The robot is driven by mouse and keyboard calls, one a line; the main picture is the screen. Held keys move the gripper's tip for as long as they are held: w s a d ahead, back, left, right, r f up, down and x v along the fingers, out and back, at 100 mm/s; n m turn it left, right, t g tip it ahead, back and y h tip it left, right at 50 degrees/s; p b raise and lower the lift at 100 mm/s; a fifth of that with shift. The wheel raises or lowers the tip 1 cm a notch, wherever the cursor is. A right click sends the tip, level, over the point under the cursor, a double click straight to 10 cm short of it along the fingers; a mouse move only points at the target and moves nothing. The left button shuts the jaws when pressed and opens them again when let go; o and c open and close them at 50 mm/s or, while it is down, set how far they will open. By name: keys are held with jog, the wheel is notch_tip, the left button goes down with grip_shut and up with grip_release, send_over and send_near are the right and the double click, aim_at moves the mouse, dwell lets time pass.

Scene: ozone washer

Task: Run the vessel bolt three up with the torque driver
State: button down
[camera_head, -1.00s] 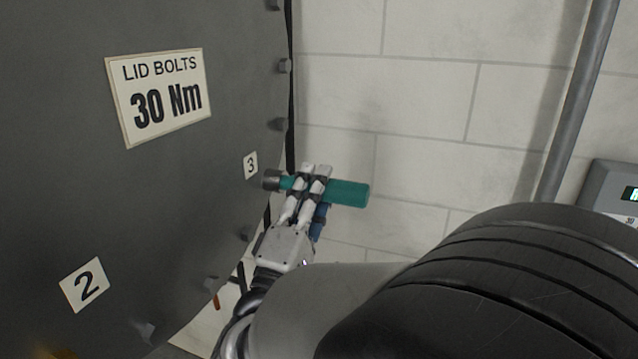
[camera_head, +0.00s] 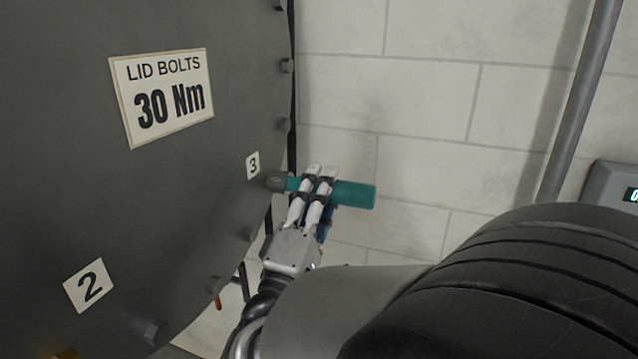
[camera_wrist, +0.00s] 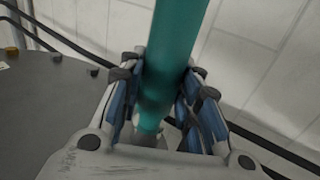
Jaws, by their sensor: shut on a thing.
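My gripper (camera_head: 318,182) is shut on the torque driver (camera_head: 355,195), a teal tool with a grey head at its left end. The driver lies roughly level across my fingers. Its head is at the edge of the dark grey vessel lid (camera_head: 190,215), just right of the small "3" label (camera_head: 252,165). Bolt three is not visible; I cannot tell whether the head sits on it. In the wrist view, the teal driver (camera_wrist: 175,55) runs between my blue-padded fingers, its lower end near the palm.
A plate (camera_head: 165,97) on the vessel reads "LID BOLTS 30 Nm". A "2" label (camera_head: 88,285) is lower left. Other bolts (camera_head: 284,125) line the lid's rim. A grey box with a small display (camera_head: 631,194) and a pipe (camera_head: 580,95) are at right, by the pale block wall.

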aim_at(350, 205)
jog(key=shift+s+d, duration=0.25)
jog(key=shift+d, duration=0.55)
jog(key=shift+s+d, duration=0.3)
jog(key=shift+d, duration=0.5)
jog(key=shift+s+d, duration=0.25)
jog(key=shift+d, duration=0.55)
